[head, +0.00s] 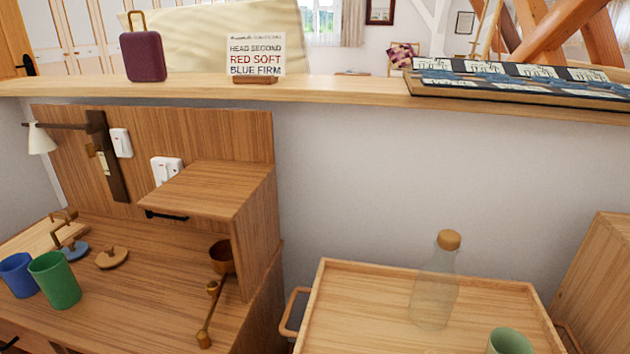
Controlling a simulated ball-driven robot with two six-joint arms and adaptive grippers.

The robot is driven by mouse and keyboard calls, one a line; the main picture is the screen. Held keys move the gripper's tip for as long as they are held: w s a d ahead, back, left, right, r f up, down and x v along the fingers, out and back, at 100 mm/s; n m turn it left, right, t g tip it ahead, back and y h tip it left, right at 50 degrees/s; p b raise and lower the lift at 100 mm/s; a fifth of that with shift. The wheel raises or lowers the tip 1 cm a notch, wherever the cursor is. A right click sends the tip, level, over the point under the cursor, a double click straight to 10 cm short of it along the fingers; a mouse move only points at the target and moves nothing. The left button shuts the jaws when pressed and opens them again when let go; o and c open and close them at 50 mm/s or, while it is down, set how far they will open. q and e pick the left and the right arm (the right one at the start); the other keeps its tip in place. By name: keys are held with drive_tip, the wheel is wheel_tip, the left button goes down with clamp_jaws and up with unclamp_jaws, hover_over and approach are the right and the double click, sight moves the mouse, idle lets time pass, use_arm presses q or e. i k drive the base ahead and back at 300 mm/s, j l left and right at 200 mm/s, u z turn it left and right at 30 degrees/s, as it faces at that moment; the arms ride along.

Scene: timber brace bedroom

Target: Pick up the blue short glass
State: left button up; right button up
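A blue glass (16,276) stands upright on the wooden cabinet top at the far left of the head view, close to the picture's edge. A green glass (55,281) stands in front of it and to its right, hiding part of its right side. The green glass looks slightly taller. Neither of my grippers is in view.
A brass candle snuffer (210,313), a round wooden lid-like piece (112,257) and a blue-based hook stand (72,250) lie on the cabinet top (150,300). A wooden box shelf (215,190) rises at right. Further right, a tray (365,320) bears a corked bottle (436,285) and pale green cup (510,341).

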sight(14, 273)
drive_tip(key=u, duration=1.45)
drive_tip(key=i+j+u, duration=0.1)
drive_tip(key=j, duration=0.25)
drive_tip(key=i+j+u, duration=0.1)
drive_tip(key=i+j, duration=0.2)
